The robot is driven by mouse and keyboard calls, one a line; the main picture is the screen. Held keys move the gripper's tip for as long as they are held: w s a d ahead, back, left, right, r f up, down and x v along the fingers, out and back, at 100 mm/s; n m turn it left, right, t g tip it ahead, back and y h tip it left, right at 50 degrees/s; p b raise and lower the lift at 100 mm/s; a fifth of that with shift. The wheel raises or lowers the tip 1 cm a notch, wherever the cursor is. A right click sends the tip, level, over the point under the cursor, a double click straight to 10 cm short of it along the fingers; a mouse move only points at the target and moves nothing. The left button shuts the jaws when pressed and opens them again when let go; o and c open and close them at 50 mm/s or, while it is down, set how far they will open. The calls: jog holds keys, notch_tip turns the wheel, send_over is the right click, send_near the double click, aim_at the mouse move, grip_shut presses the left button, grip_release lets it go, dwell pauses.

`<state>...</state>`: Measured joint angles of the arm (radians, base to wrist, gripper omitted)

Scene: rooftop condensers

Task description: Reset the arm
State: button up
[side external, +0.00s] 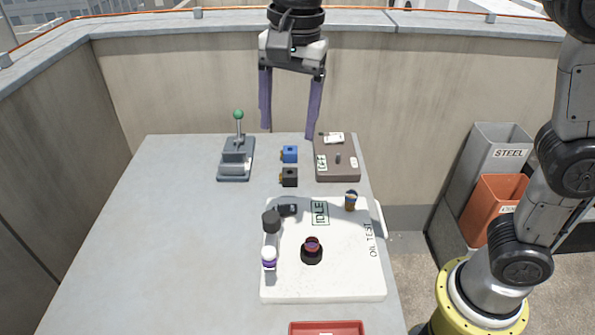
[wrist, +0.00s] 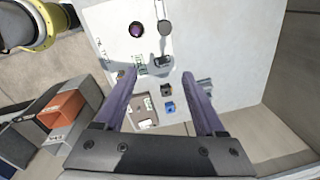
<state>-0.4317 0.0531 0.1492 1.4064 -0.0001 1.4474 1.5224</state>
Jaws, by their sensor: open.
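My gripper (side external: 287,133) is open and empty, with its two purple fingers pointing down, raised above the far end of the grey table (side external: 170,255). It also shows in the wrist view (wrist: 160,100), with the fingers wide apart and the table below. Nothing is between the fingertips. My arm reaches in from the right in the side view.
A grey lever box with a green knob (side external: 238,116), blue block (side external: 289,154), black block (side external: 289,177) and brown box (side external: 337,160) stand beneath. A white OIL TEST board (side external: 340,280) holds several small items. A red tray (side external: 327,328) is in front. Bins (side external: 497,200) stand right. The table's left is clear.

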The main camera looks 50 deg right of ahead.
jog(key=s+d+r+t, duration=0.2)
jog(key=s+d, duration=0.8)
jog(key=d, duration=0.2)
jog(key=s+d+f+n+t, duration=0.2)
jog(key=s+d+f+n, duration=0.2)
jog(key=s+f+n, duration=0.4)
notch_tip(320, 180, down, 3)
jog(key=n, duration=0.4)
jog(key=shift+s+r+t, duration=0.2)
jog(key=shift+s+t, duration=0.1)
